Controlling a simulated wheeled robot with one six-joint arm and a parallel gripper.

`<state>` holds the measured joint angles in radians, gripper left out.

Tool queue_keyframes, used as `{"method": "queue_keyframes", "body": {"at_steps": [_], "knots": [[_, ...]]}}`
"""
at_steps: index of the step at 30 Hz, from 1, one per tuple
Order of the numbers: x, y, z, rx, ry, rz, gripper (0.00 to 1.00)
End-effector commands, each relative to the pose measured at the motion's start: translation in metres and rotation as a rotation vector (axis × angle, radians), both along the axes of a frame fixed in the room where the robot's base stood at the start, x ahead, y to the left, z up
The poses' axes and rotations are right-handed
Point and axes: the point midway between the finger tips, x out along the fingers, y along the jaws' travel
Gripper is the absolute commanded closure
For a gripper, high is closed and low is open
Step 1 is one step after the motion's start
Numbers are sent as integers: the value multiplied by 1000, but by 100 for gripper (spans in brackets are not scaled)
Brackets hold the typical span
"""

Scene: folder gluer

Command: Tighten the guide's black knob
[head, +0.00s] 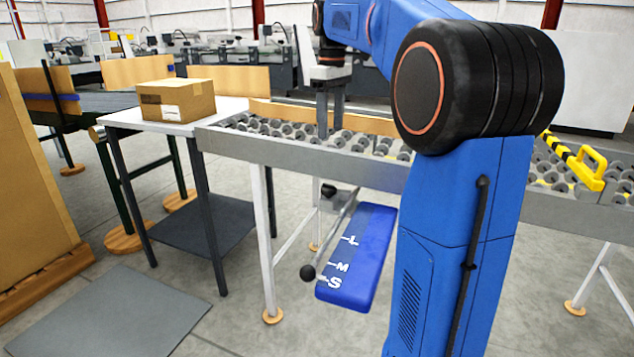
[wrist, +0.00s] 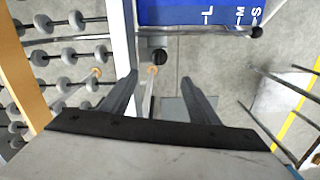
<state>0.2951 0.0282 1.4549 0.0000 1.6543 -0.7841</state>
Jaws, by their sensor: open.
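A black knob (head: 328,190) shows below the conveyor's side rail in the head view, beside a rod. In the wrist view a round black knob (wrist: 159,57) lies beyond and between my fingertips, next to the grey rail. My gripper (head: 330,132) points down over the roller conveyor in the head view. In the wrist view my gripper (wrist: 160,80) is open and empty, apart from the knob. A blue plate (head: 357,258) marked L, M and S hangs below the conveyor. A rod with a black ball end (head: 308,272) runs along it.
A wooden rail (head: 268,112) runs along the rollers, and the grey conveyor side rail (head: 300,147) lies in front. A side table (head: 118,120) holds a cardboard box (head: 177,100) at left. A yellow handle (head: 592,170) stands at right. The floor before the conveyor is open.

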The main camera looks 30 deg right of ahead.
Motion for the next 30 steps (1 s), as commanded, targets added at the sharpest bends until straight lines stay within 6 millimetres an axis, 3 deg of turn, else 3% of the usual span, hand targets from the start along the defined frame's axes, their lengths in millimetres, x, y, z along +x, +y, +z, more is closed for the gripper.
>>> {"method": "queue_keyframes", "body": {"at_steps": [8,30], "knots": [[3,-3,-15,2,7,7,45],[2,-3,-143,3,6,6,45]]}}
